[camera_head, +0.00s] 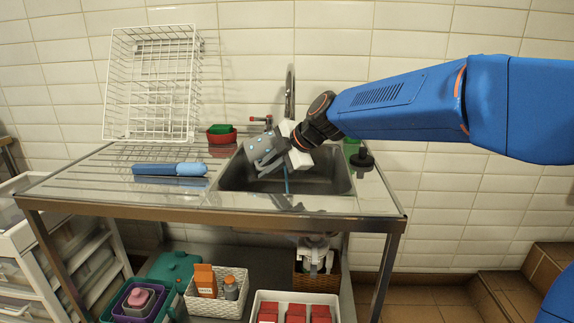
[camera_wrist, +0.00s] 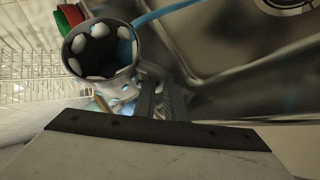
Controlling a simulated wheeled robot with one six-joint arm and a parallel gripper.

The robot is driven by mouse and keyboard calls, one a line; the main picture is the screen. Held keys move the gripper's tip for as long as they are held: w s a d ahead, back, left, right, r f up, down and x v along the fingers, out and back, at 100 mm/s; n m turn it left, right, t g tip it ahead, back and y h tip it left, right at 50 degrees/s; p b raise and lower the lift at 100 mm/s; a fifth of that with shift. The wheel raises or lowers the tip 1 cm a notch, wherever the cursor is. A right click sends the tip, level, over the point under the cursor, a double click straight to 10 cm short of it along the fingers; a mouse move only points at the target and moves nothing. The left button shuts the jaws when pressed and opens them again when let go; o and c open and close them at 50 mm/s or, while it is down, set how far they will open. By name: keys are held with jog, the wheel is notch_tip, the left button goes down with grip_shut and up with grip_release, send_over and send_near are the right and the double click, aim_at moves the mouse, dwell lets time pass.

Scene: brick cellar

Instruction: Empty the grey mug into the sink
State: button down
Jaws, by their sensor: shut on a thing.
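The grey mug (camera_head: 263,153) with pale spots is tilted well over above the sink (camera_head: 325,182) in the head view. My gripper (camera_head: 291,148) is shut on it, and the arm reaches in from the right. A thin blue stream (camera_head: 286,181) falls from the mug into the basin. In the wrist view I look into the mug's mouth (camera_wrist: 101,50), which has pale spots inside and some blue at one side. The blue stream (camera_wrist: 168,12) runs from its rim over the metal sink (camera_wrist: 215,55). The amount left inside is unclear.
The tap (camera_head: 290,92) stands behind the sink, close to my gripper. A white wire rack (camera_head: 150,85), a blue brush-like thing (camera_head: 170,169), stacked red and green bowls (camera_head: 221,137) and a black plunger-like thing (camera_head: 362,160) stand around it.

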jog(key=shift+w+d+r+y, duration=0.1)
jog(key=shift+d+r+y, duration=0.2)
jog(key=shift+y, duration=0.2)
dwell(0.4)
jog(key=shift+r+m+y+b, duration=0.4)
jog(key=shift+r+y, duration=0.05)
jog(key=shift+y, duration=0.45)
dwell(0.5)
jog(key=shift+a+f+n+h, duration=0.1)
jog(key=shift+f+n+h, duration=0.25)
jog(key=shift+h, duration=0.45)
jog(key=shift+a+f+h, duration=0.2)
jog(key=shift+f+h, duration=0.15)
jog(key=shift+h, duration=0.15)
jog(key=shift+s+a, duration=0.1)
jog(key=shift+s, duration=0.1)
